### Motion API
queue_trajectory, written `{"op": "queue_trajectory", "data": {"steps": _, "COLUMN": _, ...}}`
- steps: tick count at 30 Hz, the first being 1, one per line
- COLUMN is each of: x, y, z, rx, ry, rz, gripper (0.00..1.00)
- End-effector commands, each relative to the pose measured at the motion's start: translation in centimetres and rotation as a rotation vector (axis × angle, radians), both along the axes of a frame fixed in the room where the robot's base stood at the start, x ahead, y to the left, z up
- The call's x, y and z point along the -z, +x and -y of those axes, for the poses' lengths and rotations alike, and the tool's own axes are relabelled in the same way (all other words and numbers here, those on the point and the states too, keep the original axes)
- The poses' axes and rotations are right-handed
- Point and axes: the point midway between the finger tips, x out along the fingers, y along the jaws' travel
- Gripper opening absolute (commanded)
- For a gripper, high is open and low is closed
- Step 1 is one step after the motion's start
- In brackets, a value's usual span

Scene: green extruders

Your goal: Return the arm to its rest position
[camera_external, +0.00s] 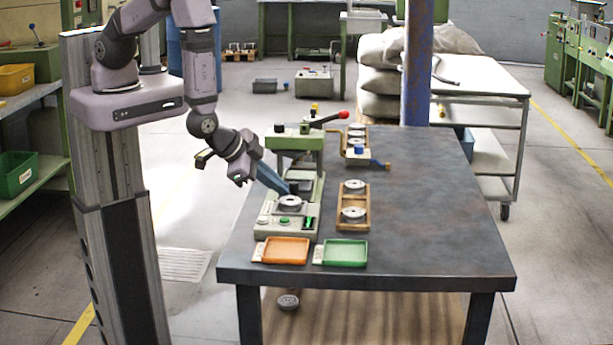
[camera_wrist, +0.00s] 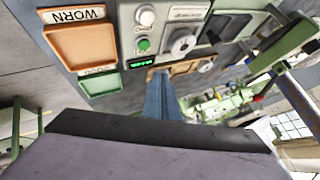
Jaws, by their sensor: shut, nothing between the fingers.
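My gripper (camera_external: 287,191) has long blue fingers, pressed together with nothing between them. It reaches down from the left to a green and grey bench machine (camera_external: 296,150), close above or beside a grey disc (camera_external: 290,202) on the machine's base; contact cannot be told. In the wrist view the shut blue fingers (camera_wrist: 158,95) point away from the camera, and the disc (camera_wrist: 183,43) shows beyond them. My arm is stretched out from its column at the left, over the table's left edge.
An orange tray (camera_external: 287,251), labelled WORN in the wrist view, and a green tray (camera_external: 345,254) lie at the table's front, both empty. A wooden rack (camera_external: 353,220) holding discs stands right of the machine; another (camera_external: 347,160) is behind. The right of the table (camera_external: 440,220) is bare.

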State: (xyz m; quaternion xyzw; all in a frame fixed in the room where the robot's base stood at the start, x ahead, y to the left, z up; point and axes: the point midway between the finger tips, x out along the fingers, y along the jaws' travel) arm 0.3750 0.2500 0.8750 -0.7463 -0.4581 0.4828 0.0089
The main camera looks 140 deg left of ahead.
Motion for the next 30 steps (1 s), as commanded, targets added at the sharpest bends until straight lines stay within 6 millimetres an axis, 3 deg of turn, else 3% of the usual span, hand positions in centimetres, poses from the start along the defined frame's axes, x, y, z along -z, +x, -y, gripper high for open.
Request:
{"op": "queue_trajectory", "data": {"steps": 5, "x": 3.5, "y": 0.2, "z": 4.6, "rx": -0.075, "ry": -0.242, "rz": 0.068, "gripper": 0.00}}
{"op": "queue_trajectory", "data": {"steps": 8, "x": 5.7, "y": -0.5, "z": 9.1, "rx": -0.082, "ry": -0.437, "rz": 0.049, "gripper": 0.00}}
{"op": "queue_trajectory", "data": {"steps": 13, "x": 7.2, "y": -5.6, "z": 17.9, "rx": -0.082, "ry": -0.772, "rz": -0.130, "gripper": 0.00}}
{"op": "queue_trajectory", "data": {"steps": 17, "x": 4.4, "y": -10.2, "z": 22.8, "rx": -0.055, "ry": -0.958, "rz": -0.317, "gripper": 0.00}}
{"op": "queue_trajectory", "data": {"steps": 20, "x": 0.2, "y": -13.7, "z": 24.9, "rx": 0.014, "ry": -1.031, "rz": -0.482, "gripper": 0.00}}
{"op": "queue_trajectory", "data": {"steps": 25, "x": -6.0, "y": -16.9, "z": 24.4, "rx": 0.200, "ry": -0.993, "rz": -0.665, "gripper": 0.00}}
{"op": "queue_trajectory", "data": {"steps": 30, "x": -9.7, "y": -15.7, "z": 23.0, "rx": 0.394, "ry": -0.866, "rz": -0.649, "gripper": 0.00}}
